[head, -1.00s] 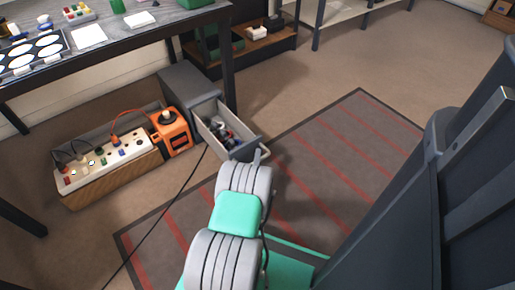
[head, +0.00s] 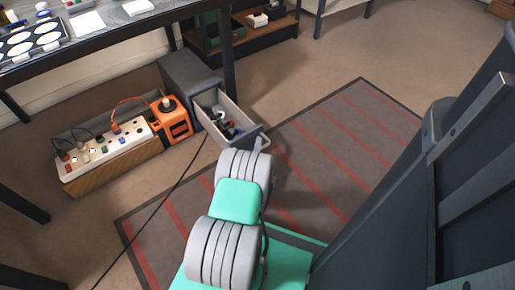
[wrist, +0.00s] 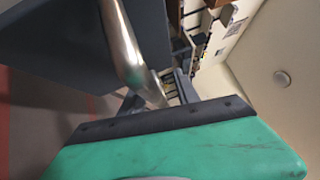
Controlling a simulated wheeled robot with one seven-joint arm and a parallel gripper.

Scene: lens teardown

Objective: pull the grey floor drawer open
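The grey floor drawer (head: 244,116) stands pulled out of its low grey cabinet (head: 190,74) under the bench. Small items, some red and blue, lie inside it. Its pale handle (head: 262,143) is on the front, close to the far end of my arm; the handle also shows as a metal bar (wrist: 124,45) in the wrist view. My gripper (wrist: 165,118) shows as a green body with a dark edge right by this bar.
An orange box (head: 173,120) and a power strip (head: 105,149) on a wooden crate stand left of the cabinet. A black cable (head: 180,182) runs across the floor. The striped mat (head: 330,150) in front of the drawer has clear room to the right.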

